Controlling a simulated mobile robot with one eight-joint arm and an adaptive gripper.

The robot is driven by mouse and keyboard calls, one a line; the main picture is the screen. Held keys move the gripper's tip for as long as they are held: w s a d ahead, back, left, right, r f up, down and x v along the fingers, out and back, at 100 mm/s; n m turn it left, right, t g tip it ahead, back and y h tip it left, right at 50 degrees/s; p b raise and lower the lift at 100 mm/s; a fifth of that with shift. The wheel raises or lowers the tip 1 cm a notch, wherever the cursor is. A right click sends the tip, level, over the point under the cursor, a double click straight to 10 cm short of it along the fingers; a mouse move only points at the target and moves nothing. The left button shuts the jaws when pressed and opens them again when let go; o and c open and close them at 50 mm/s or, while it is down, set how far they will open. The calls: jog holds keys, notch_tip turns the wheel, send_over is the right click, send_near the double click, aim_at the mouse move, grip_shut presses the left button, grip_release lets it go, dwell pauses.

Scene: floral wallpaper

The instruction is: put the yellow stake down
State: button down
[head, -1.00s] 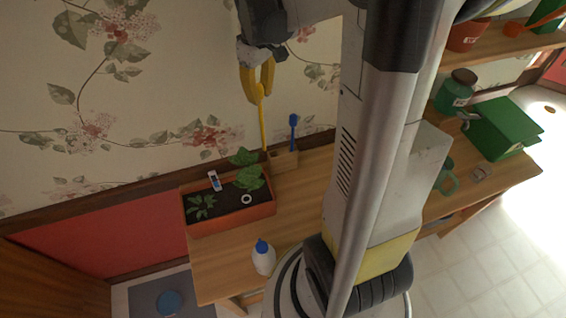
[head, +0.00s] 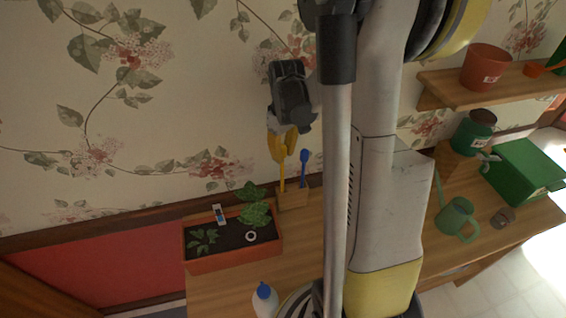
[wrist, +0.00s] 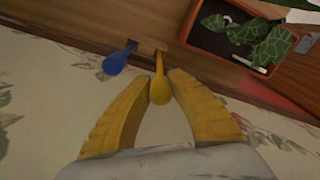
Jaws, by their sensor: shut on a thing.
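The yellow stake (head: 282,178) stands nearly upright with its lower end at the small wooden holder (head: 294,202); I cannot tell how deep it sits. My gripper (head: 282,150) is above the holder, its yellow fingers shut on the upper part of the stake. In the wrist view, the stake's rounded yellow head (wrist: 159,92) lies between the fingertips (wrist: 160,90), and its stem runs to the holder (wrist: 148,46). A blue stake (head: 304,163) stands in the holder just right of the yellow one; it also shows in the wrist view (wrist: 117,62).
A planter with leafy plants (head: 235,252) is left of the holder on the wooden table (head: 305,245). A white bottle (head: 264,300) stands in front. The floral wall (head: 160,120) is close behind. A green watering can (head: 458,220) and green box (head: 522,172) are at right.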

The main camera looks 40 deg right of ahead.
aim_at(283, 162)
jog(key=shift+f, duration=1.75)
jog(key=shift+f+b, duration=0.15)
jog(key=shift+b, duration=0.25)
jog(key=c, duration=1.4)
grip_release()
jog(key=shift+o, duration=0.2)
